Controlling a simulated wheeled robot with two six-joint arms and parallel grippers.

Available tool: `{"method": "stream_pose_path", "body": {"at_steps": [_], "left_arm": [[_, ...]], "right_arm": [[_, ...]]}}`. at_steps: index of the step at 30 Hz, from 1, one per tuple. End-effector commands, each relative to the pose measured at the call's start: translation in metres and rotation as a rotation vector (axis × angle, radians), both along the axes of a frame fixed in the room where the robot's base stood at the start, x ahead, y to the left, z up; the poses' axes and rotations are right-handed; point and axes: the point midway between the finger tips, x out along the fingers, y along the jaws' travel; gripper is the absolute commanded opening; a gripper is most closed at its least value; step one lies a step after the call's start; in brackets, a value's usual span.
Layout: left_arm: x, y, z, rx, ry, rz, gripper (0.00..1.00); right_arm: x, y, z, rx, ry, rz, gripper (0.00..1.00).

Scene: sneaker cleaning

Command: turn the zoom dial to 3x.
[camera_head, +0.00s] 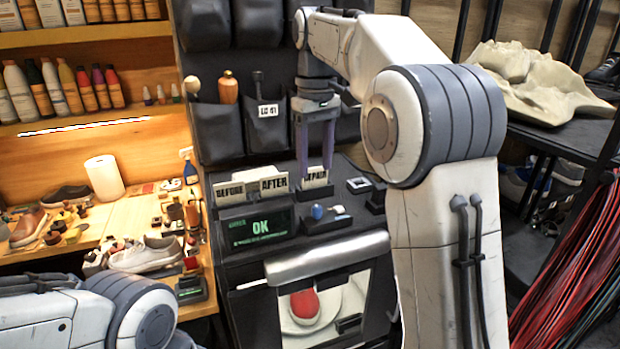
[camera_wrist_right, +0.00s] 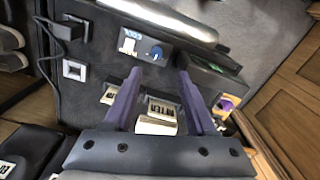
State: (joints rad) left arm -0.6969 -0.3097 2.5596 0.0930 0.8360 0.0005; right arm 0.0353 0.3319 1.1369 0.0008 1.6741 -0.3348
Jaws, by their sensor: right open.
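The dial is a small blue knob (camera_head: 317,212) on the sloping top of a dark machine (camera_head: 245,275), right of a green-lit display (camera_head: 258,228) reading OK. It also shows in the right wrist view (camera_wrist_right: 156,53) on a small blue-grey panel, beside a white part. The dial's marks are too small to read. My right gripper (camera_head: 314,172) hangs fingers down above and behind the dial, near the label cards. Its purple fingers are apart and empty in the wrist view (camera_wrist_right: 159,75), not touching the dial. My left arm shows at lower left; its gripper is out of view.
Cards reading BEFORE (camera_head: 231,191), AFTER (camera_head: 274,185) and a partly hidden one (camera_head: 315,178) stand behind the display. Below, a window holds a red-and-white object (camera_head: 305,303). A cluttered wooden bench (camera_head: 130,218) lies left; a dark shelf (camera_head: 560,135) stands right.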

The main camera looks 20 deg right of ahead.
Motion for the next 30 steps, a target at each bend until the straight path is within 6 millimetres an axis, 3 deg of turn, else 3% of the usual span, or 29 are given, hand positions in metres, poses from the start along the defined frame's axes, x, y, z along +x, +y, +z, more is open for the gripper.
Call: {"method": "stream_pose_path", "body": {"at_steps": [5, 19, 30], "left_arm": [[0.0, 0.0, 0.0, 0.0, 0.0, 0.0, 0.5], [0.0, 0.0, 0.004, 0.0, 0.0, 0.0, 0.5], [0.0, 0.0, 0.005, 0.0, 0.0, -0.001, 0.5]], "right_arm": [[0.001, -0.007, -0.009, -0.001, 0.004, -0.009, 0.56], [0.001, -0.006, -0.086, -0.001, 0.003, -0.007, 0.56], [0.001, -0.004, -0.101, -0.001, -0.001, -0.005, 0.56]]}}
